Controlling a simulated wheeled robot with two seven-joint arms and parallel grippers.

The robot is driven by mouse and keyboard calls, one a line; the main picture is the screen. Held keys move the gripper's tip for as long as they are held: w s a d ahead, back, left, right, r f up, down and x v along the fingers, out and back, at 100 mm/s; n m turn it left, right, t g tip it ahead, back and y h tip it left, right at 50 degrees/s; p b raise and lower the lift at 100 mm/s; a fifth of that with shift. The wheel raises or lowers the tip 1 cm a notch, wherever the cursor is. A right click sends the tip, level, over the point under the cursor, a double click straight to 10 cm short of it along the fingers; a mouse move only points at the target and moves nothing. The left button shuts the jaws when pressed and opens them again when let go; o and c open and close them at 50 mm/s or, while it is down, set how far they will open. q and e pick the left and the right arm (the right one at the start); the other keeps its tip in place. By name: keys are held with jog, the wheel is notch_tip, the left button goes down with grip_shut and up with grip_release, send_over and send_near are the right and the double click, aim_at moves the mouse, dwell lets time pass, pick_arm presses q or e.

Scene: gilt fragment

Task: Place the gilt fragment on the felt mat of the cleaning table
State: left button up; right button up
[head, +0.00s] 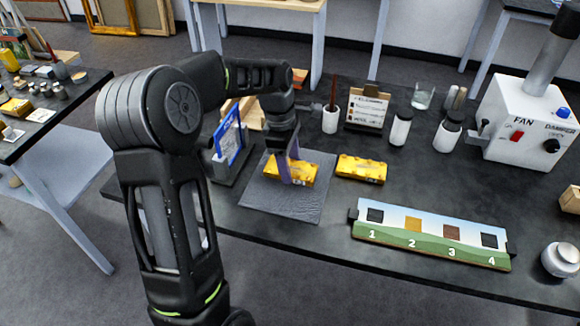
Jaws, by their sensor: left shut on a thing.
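A yellow-gold gilt fragment (306,170) is between the fingers of my left gripper (290,178), which is shut on it. The fragment is over the grey felt mat (262,197) on the dark cleaning table (330,220). I cannot tell whether it touches the mat or is slightly above it. A second, similar gilt piece (361,169) lies on the table just right of the mat. My left arm comes in from the left and hides part of the table's left side. My right gripper is not in view.
A numbered swatch board (432,236) lies in front right. A white fan box (525,122) stands at right.

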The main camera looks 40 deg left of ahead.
pick_arm(q)
jog(key=shift+f, duration=0.7)
jog(key=shift+f, duration=0.2)
jog(key=o, duration=1.5)
jog(key=shift+r, duration=0.15)
jog(key=r, duration=0.4)
jog(key=a+r, duration=0.1)
jog(key=r, duration=0.7)
jog(key=shift+s+a, duration=0.3)
jog(key=shift+a, duration=0.05)
